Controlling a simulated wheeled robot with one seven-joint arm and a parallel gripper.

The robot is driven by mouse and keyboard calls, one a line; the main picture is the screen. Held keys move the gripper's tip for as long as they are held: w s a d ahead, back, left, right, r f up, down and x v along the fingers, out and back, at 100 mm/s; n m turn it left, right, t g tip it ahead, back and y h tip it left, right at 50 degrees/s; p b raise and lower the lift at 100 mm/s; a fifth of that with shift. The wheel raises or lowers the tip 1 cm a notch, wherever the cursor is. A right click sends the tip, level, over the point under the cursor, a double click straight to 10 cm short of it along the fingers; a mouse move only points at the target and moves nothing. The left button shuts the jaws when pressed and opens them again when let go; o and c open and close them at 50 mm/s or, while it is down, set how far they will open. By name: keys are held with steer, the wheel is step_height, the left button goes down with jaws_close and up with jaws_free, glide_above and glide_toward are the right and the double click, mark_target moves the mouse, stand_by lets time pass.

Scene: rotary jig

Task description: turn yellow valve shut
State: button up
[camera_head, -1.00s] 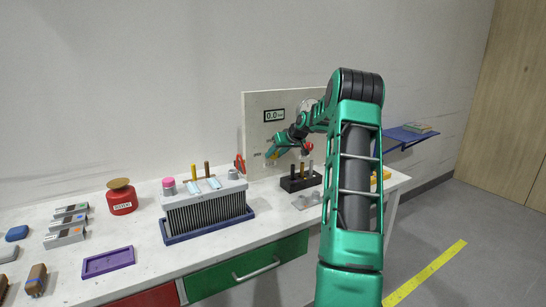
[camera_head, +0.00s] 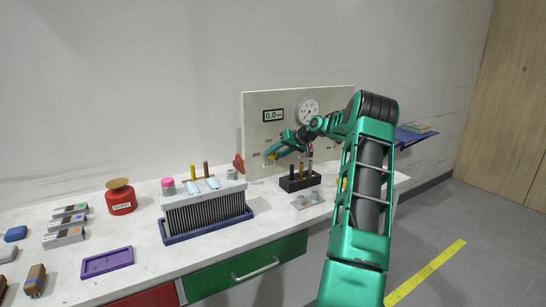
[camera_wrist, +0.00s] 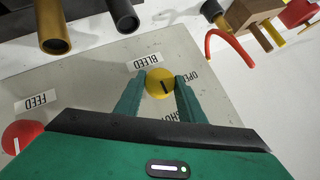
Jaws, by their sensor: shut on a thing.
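The yellow valve (camera_wrist: 159,82) is a round knob with a black pointer line, on the grey panel (camera_wrist: 85,75) under a BLEED label. In the wrist view the picture is turned over, with OPEN at the knob's right and SHUT below it. The black line points down and slightly right, toward the SHUT side. My gripper (camera_wrist: 160,77) is shut on the knob, with one green finger at each side. In the head view my gripper (camera_head: 271,153) is at the panel's lower left and mostly hides the valve.
A red FEED knob (camera_wrist: 20,137) is on the same panel. The panel carries a round gauge (camera_head: 308,107) and a display (camera_head: 274,115) reading 0.0. A black holder (camera_head: 300,182) with upright rods stands in front.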

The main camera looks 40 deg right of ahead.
steer(key=shift+d, duration=0.15)
steer(key=o, duration=1)
steer(key=shift+o, duration=0.2)
steer(key=shift+s+r, duration=0.1)
steer(key=v, duration=1)
steer(key=shift+s+r, duration=0.1)
steer(key=s+a+f+g+h, duration=0.1)
steer(key=s+a+g, duration=0.25)
steer(key=a, duration=0.75)
steer(key=s+a+g+h, duration=0.15)
steer(key=s+a, duration=0.25)
steer(key=a, duration=0.8)
steer(key=s+a+f+g, duration=0.1)
steer(key=s+a, duration=0.4)
steer(key=s, duration=0.5)
steer(key=s+a+f+g, duration=0.2)
steer(key=s+a, duration=0.4)
steer(key=s, duration=0.5)
steer(key=s+a+f+m+g, duration=0.1)
steer(key=s+a+f+g, duration=0.1)
steer(key=s+a, duration=0.4)
steer(key=s+f, duration=0.1)
steer(key=s, duration=0.4)
steer(key=shift+s+a+f, duration=0.2)
steer(key=shift+a+f, duration=0.05)
